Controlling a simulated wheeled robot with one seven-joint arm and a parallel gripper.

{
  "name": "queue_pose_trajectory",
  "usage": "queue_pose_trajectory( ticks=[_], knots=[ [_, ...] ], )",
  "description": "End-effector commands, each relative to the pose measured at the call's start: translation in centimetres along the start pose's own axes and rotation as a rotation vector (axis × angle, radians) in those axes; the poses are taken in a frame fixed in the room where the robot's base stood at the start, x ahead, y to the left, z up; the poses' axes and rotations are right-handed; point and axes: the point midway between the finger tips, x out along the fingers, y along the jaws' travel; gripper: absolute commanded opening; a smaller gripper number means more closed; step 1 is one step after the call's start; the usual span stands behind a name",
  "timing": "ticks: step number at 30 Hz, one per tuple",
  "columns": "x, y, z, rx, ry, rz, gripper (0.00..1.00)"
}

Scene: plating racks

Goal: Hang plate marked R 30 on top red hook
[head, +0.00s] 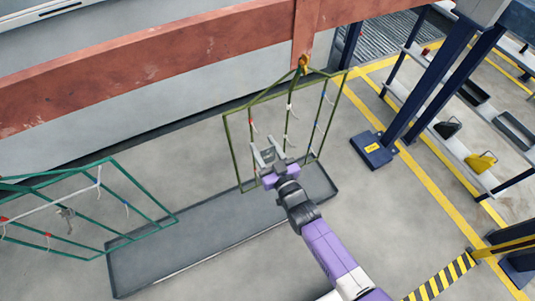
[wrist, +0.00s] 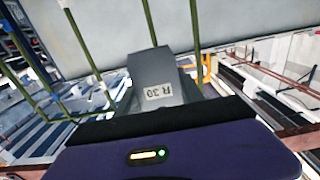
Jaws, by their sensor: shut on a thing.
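My gripper (head: 269,155) is shut on a grey plate marked R 30 (wrist: 150,72), whose label reads upside down in the wrist view. In the head view the plate is small between the fingers and hard to tell from them. My gripper is in front of the hanging olive-green wire rack (head: 229,142). A red hook (head: 252,123) is on the rack's left side, above and left of my gripper, apart from it.
The rack also has white hooks (head: 290,108) and blue hooks (head: 317,126). It hangs from a yellow hook (head: 304,63) under a red beam (head: 180,55). A dark tray (head: 190,235) lies below. A teal rack (head: 140,190) hangs at left. A blue post (head: 425,85) stands at right.

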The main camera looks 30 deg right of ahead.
Motion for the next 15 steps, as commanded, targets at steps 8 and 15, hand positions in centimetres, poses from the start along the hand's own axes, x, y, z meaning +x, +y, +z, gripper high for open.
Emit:
queue_pose_trajectory(
  ticks=[8,15],
  knots=[
    [2.6,0.0,0.4,0.0,0.002,0.0,0.0],
    [4.3,0.0,0.4,0.0,0.002,0.0,0.0]
  ],
)
